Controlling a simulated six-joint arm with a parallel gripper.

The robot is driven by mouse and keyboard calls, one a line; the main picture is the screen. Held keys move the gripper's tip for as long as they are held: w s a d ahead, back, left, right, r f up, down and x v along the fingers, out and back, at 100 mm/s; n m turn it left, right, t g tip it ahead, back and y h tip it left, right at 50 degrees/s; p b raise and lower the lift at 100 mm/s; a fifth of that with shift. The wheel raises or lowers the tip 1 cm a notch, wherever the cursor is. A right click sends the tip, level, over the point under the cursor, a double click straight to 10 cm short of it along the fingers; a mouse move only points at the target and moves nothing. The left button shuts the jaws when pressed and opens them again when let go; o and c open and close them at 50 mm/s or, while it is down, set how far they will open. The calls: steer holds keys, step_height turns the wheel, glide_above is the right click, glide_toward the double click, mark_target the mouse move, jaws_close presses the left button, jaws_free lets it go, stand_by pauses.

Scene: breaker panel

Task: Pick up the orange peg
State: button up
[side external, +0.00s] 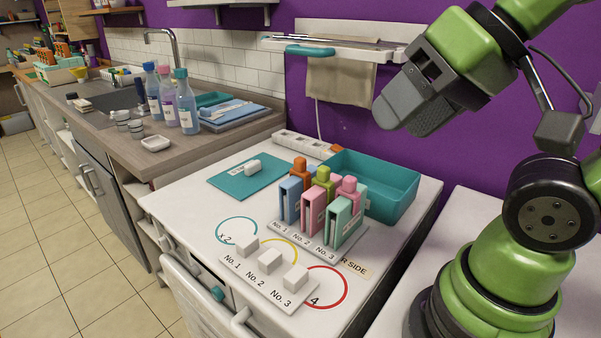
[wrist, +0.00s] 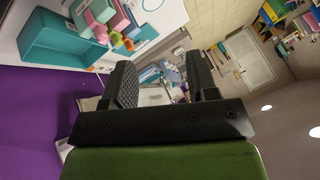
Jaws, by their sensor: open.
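The orange peg (side external: 300,168) stands upright at the far left of the block rack, behind the blue block (side external: 290,199) above the label No. 1. A green peg (side external: 322,176) and a pink peg (side external: 348,186) stand to its right. My gripper (side external: 400,112) is open and empty, well above and to the right of the pegs, in front of the purple wall. In the wrist view my open jaws (wrist: 163,80) have nothing between them. The coloured blocks and pegs show at the upper left there, outside the jaws.
A teal bin (side external: 395,196) stands right behind the rack, near my arm. A white power strip (side external: 300,143) lies behind. A teal mat (side external: 247,178) with a small white piece is to the left. A plate with white switches (side external: 269,262) is in front.

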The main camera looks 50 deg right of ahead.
steer(key=w+d+r+n+g+h, duration=0.1)
steer(key=w+d+g, duration=0.1)
steer(key=w, duration=0.6)
steer(key=n+g+h, duration=0.1)
steer(key=n+g, duration=0.2)
glide_toward(301, 158)
steer(key=shift+g, duration=0.3)
steer(key=f, duration=0.2)
steer(key=w+f, duration=0.1)
steer(key=f, duration=0.2)
steer(key=shift+a, duration=0.1)
steer(key=f, duration=0.3)
steer(key=w+f, duration=0.1)
steer(key=f, duration=0.1)
steer(key=shift+f, duration=0.35)
steer(key=c, duration=1)
